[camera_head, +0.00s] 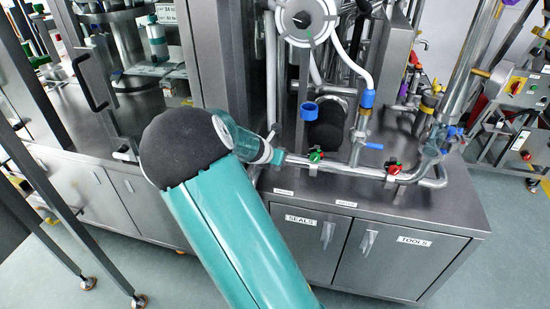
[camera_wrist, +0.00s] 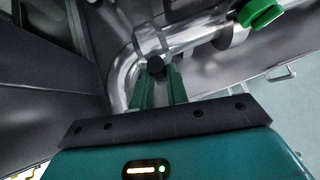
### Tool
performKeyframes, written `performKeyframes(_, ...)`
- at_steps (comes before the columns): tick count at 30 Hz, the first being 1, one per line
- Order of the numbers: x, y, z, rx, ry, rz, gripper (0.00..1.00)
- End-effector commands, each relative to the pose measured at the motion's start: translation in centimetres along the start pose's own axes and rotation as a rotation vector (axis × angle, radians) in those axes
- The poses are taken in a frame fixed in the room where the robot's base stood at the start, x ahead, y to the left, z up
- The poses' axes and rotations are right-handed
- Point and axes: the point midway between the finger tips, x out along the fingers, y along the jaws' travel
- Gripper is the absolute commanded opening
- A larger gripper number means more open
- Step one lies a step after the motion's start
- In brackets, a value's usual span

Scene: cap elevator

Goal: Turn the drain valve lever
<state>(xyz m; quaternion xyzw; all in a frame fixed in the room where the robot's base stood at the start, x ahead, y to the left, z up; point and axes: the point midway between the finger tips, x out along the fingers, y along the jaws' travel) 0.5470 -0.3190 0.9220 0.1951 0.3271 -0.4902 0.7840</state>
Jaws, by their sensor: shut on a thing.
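In the wrist view, my gripper (camera_wrist: 159,85) has its two green fingers closed around a dark, round-ended piece (camera_wrist: 155,65), which looks like the drain valve lever. It sits in front of a shiny pipe elbow (camera_wrist: 122,65). In the head view, my gripper (camera_head: 272,155) is at the left end of the low steel pipe (camera_head: 345,169), above the cabinet top. My arm and gripper hide most of the lever there.
Green-and-red valve handles (camera_head: 316,156) (camera_head: 394,168) sit along the pipe; a green handle (camera_wrist: 260,12) is close by in the wrist view. A blue lever (camera_head: 373,146) and vertical pipes stand behind. The cabinet (camera_head: 455,215) has bare top at front right.

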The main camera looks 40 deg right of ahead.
Motion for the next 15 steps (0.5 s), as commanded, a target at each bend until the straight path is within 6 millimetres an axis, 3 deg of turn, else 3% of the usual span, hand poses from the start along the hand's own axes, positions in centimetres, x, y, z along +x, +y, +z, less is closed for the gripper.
performKeyframes(1,0.02,0.1,0.05,-0.002,-0.001,0.003,0.2)
performKeyframes(4,0.02,0.09,0.03,-0.002,-0.001,0.002,0.38)
performKeyframes(15,-0.46,0.09,0.01,-0.001,0.0,0.003,0.38)
